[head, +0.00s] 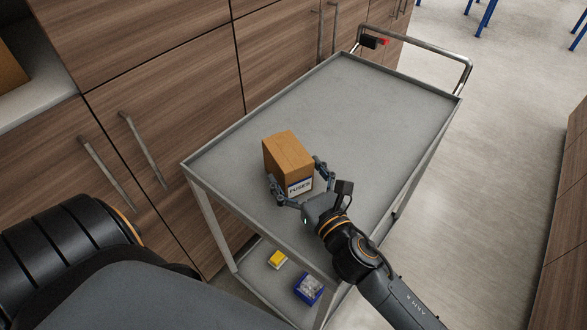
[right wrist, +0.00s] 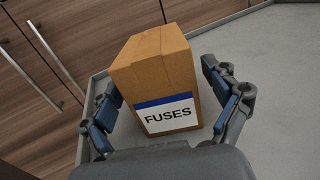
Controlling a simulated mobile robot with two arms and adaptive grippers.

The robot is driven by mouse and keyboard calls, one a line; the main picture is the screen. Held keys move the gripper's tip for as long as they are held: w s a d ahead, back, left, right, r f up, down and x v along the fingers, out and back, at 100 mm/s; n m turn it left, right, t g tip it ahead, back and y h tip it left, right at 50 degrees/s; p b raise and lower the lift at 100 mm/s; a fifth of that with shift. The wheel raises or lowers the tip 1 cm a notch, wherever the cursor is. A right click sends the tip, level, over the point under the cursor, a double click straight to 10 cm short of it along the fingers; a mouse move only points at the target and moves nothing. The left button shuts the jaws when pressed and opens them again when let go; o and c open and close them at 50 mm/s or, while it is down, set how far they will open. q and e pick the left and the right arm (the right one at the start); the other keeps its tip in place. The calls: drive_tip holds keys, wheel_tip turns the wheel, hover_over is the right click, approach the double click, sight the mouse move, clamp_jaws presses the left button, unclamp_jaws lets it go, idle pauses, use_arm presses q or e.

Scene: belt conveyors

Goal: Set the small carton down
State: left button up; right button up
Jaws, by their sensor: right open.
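The small carton (head: 287,158) is a brown cardboard box with a white and blue label reading FUSES. It stands upright on the grey top of the cart (head: 352,108), towards its near left part. My right gripper (head: 294,182) is open, with one finger on each side of the carton. In the right wrist view the carton (right wrist: 158,80) stands between the spread fingers, with a visible gap at the right finger; contact at the left finger is hard to tell. The carton's underside is hidden. My left gripper is not in view.
The cart has a raised rim and a push handle (head: 470,72) at its far end. Its lower shelf holds a yellow box (head: 277,259) and a blue box (head: 309,288). Wooden cabinets (head: 165,70) with bar handles stand close on the left. The far cart top is clear.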

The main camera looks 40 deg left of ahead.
drive_tip(key=v, duration=0.6)
drive_tip(key=shift+s+d, duration=0.2)
drive_tip(key=shift+d, duration=0.1)
